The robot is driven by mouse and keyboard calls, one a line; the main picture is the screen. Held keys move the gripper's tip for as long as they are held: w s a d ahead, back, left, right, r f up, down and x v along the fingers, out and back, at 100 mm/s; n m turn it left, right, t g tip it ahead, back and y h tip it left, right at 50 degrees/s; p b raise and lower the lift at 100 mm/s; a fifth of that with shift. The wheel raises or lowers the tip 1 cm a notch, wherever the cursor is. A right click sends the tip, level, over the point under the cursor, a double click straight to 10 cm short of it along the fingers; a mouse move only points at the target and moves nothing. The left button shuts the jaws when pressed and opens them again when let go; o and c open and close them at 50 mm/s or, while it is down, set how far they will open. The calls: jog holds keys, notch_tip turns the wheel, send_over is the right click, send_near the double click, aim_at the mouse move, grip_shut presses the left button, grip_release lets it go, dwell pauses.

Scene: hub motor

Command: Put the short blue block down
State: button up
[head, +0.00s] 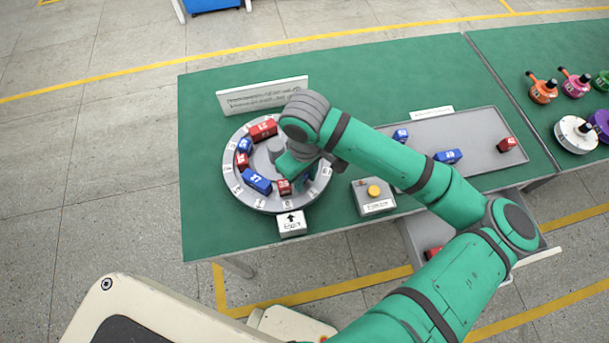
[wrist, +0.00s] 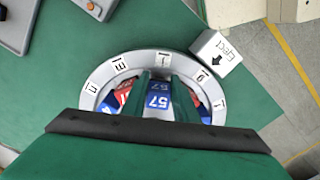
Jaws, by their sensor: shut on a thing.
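My gripper (wrist: 161,97) is shut on a short blue block (wrist: 157,104) marked 57, which shows between its two fingers in the wrist view. In the head view my gripper (head: 302,181) is low over the near right part of the round grey dial (head: 276,205), and the arm hides most of the held block. Whether the block touches the dial I cannot tell. Other blocks sit in the dial's ring: a long red one (head: 263,130), a small blue one (head: 245,145), a small red one (head: 242,160), a longer blue one (head: 257,183) and a small red one (head: 284,187).
An Eject box (head: 292,224) stands at the dial's near edge. A box with a yellow button (head: 374,191) is to the right. A grey tray (head: 480,130) holds blue and red blocks. A white sign (head: 262,96) stands behind the dial. An open drawer (head: 410,240) is below.

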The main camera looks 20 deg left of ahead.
jog(key=shift+s, duration=0.1)
jog(key=shift+f, duration=0.55)
jog(key=shift+f, duration=0.1)
jog(key=o, duration=0.9)
jog(key=shift+c, duration=0.2)
notch_tip(320, 180, up, 13)
jog(key=shift+r, duration=0.2)
jog(key=shift+a, duration=0.1)
